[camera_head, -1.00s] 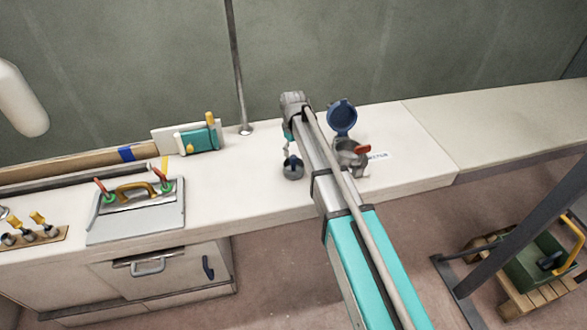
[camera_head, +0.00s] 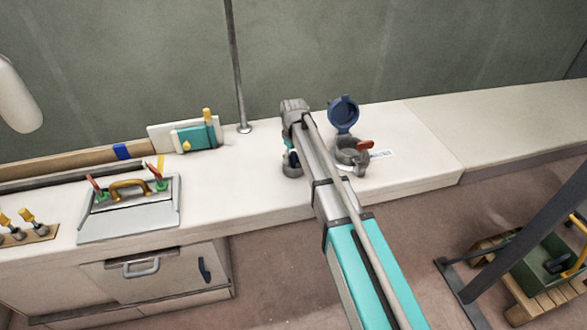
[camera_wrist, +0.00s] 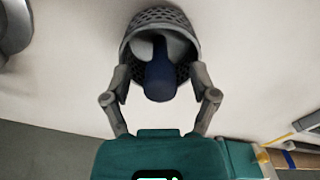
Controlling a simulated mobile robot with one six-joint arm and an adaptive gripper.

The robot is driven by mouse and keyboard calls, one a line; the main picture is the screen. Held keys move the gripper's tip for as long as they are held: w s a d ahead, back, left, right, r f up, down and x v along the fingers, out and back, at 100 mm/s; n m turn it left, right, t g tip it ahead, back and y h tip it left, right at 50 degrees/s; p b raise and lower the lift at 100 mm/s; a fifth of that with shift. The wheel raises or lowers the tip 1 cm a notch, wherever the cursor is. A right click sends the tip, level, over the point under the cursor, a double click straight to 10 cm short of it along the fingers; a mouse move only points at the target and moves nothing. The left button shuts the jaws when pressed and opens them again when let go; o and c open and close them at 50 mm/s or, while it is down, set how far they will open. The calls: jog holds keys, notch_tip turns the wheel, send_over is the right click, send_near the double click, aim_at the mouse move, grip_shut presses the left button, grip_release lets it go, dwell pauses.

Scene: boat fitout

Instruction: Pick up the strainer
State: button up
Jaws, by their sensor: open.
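The strainer (camera_wrist: 158,20) is a grey perforated basket with a dark blue handle (camera_wrist: 160,80), standing on the pale worktop (camera_head: 240,180). In the head view the strainer (camera_head: 292,168) shows only in part, because my arm and wrist cover it. My gripper (camera_wrist: 160,88) is open, with one finger on each side of the strainer and the blue handle between them. I cannot tell whether the fingers touch it.
A grey housing (camera_head: 352,158) with an open blue lid (camera_head: 343,113) and red handle stands close right of my arm. A metal pole (camera_head: 238,70) rises behind. A hatch lid with tools (camera_head: 130,210) lies left. The worktop farther right is clear.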

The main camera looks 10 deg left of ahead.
dwell(0.5)
grip_shut()
